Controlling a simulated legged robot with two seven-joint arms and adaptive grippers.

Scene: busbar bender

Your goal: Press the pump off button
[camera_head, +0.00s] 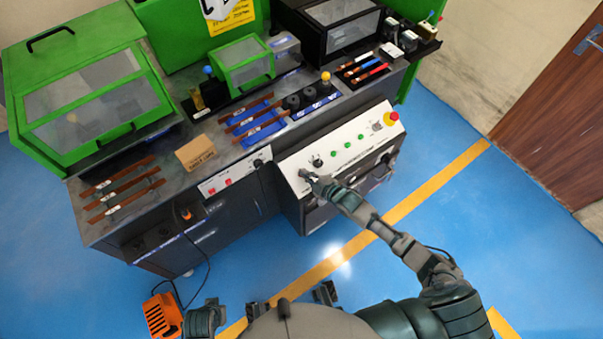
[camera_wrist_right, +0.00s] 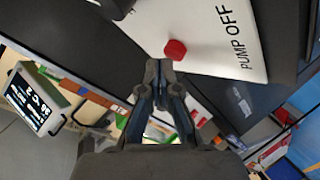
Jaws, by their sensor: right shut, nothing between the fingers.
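The pump off button (camera_wrist_right: 175,50) is a red knob on a white panel face in the right wrist view, with the black words PUMP OFF beside it. My right gripper (camera_wrist_right: 160,68) is shut and empty, its fingertips just below and left of the red button in that view. I cannot tell whether they touch it. In the head view my right gripper (camera_head: 307,177) is at the left end of the white sloped control panel (camera_head: 345,128), and I cannot make out the red button there.
The panel also carries a black knob (camera_head: 316,161), several green buttons and a red-and-yellow emergency stop (camera_head: 391,118). The blue floor (camera_head: 345,250) in front is mostly open.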

